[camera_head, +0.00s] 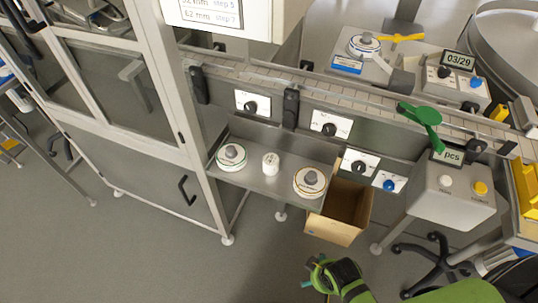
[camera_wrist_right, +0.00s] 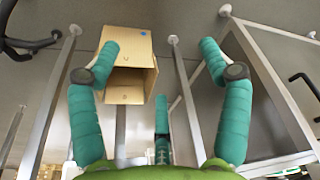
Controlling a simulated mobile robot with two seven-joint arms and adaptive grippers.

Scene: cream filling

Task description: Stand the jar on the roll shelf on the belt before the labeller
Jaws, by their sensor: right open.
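The small white jar (camera_head: 270,164) stands upright on the grey roll shelf (camera_head: 258,182), between two label rolls, the left one (camera_head: 231,156) and the right one (camera_head: 309,182). The belt (camera_head: 290,82) runs above and behind the shelf, from upper left to right. A unit with a label roll (camera_head: 364,47) stands behind the belt; I cannot tell for sure that it is the labeller. My right gripper (camera_head: 320,273) is low at the bottom of the head view, in front of the shelf and apart from the jar. Its teal fingers (camera_wrist_right: 158,72) are spread and empty. My left gripper is not in view.
An open cardboard box (camera_head: 340,213) is below the shelf's right end; it also shows in the wrist view (camera_wrist_right: 120,85). A framed glass cabinet (camera_head: 130,90) stands left. A grey control box (camera_head: 453,195) and a green lever (camera_head: 424,118) are right. Floor before the shelf is clear.

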